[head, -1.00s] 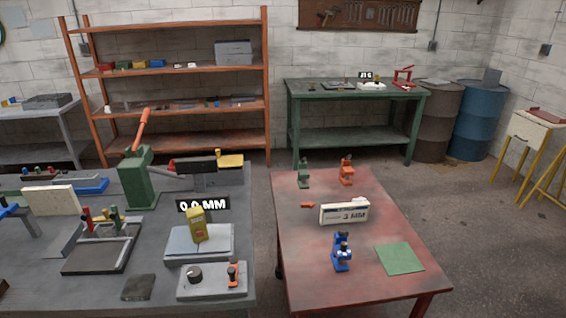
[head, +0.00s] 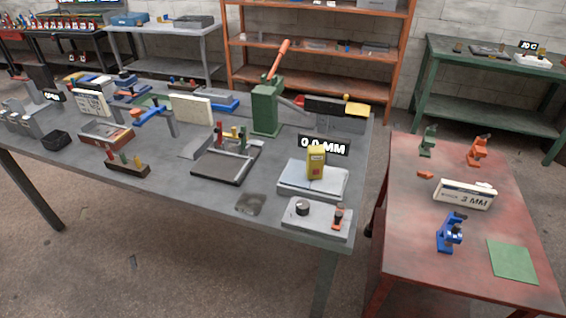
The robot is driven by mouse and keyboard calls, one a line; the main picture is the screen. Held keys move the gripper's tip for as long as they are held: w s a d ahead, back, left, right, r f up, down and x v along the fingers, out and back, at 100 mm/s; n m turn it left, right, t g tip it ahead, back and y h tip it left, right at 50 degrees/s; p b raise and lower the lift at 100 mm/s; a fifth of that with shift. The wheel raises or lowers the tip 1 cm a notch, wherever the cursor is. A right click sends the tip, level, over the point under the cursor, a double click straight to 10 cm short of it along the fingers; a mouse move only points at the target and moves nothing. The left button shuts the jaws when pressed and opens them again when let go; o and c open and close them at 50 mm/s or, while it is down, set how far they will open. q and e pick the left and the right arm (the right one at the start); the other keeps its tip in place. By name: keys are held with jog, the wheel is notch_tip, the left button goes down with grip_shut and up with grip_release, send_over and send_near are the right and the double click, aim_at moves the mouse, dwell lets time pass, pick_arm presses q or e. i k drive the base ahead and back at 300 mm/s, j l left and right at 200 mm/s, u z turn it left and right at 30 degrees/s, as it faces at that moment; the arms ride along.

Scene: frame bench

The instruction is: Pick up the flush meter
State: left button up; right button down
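A small yellow upright device (head: 316,162), which looks like the flush meter, stands on a light grey plate (head: 298,182) near the right end of the grey bench (head: 215,197). A black readout sign reading "0.0 MM" (head: 324,146) shows just above and behind it. Nothing is touching the yellow device from the side. Neither of my grippers is in the head view.
A grey block with a black knob (head: 302,208) is in front of the plate. A black-framed fixture (head: 222,178) is to its left, and a green lever press (head: 266,108) behind. A red table (head: 410,245) stands at right, with a floor gap between.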

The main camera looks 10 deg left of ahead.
aim_at(316, 154)
jog(key=k+j+z, duration=0.15)
jog(key=j+z, duration=0.35)
jog(key=k+j+z, duration=0.2)
jog(key=z, duration=0.25)
jog(key=k+j+z, duration=0.25)
jog(key=z, duration=0.25)
jog(key=k+j, duration=0.05)
jog(key=j, duration=0.05)
